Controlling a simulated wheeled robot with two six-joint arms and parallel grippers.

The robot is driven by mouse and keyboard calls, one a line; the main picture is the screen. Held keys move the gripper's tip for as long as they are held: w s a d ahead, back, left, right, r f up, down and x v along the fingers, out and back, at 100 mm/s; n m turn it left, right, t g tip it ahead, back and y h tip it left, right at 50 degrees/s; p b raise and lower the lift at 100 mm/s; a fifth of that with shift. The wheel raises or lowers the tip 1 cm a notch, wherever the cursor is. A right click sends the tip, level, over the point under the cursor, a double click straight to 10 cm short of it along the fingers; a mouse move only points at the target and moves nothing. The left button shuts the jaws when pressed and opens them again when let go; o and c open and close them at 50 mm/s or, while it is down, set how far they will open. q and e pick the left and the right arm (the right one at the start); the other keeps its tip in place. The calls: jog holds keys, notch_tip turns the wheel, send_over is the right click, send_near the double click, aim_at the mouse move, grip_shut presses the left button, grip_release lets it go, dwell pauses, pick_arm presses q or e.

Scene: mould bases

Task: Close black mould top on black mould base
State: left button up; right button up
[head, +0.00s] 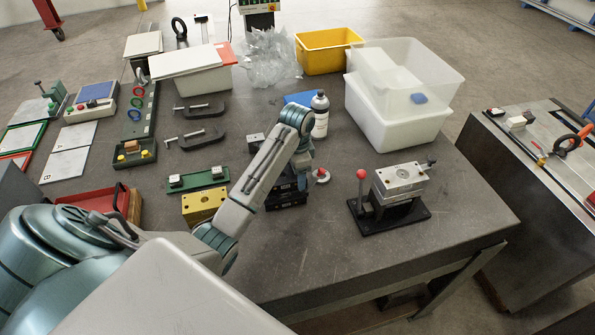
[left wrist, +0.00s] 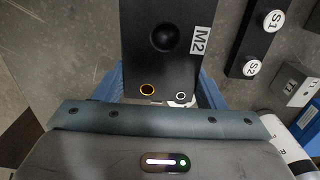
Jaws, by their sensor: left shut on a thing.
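My left gripper (left wrist: 168,92) is shut on a black block marked M2 (left wrist: 150,68), with a blue finger on each side of it. The block has a round black knob or hole on its face, and an orange-ringed hole and a white-ringed hole near the gripper. In the head view my left arm reaches over black mould pieces (head: 287,198) with small white labels, and hides much of them. They look stacked; I cannot tell whether the held upper piece touches the one below. My right gripper is not in view.
A yellow block (head: 204,205) and a green rail (head: 197,180) stand left of the mould. A bottle (head: 320,117) stands behind it. A silver mould on a black clamp stand (head: 400,185) is to the right. The table front (head: 330,255) is clear.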

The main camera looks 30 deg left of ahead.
pick_arm(q)
jog(key=shift+f, duration=0.5)
jog(key=shift+f, duration=0.8)
dwell(0.5)
jog(key=o, duration=1.7)
jog(key=shift+s, duration=0.1)
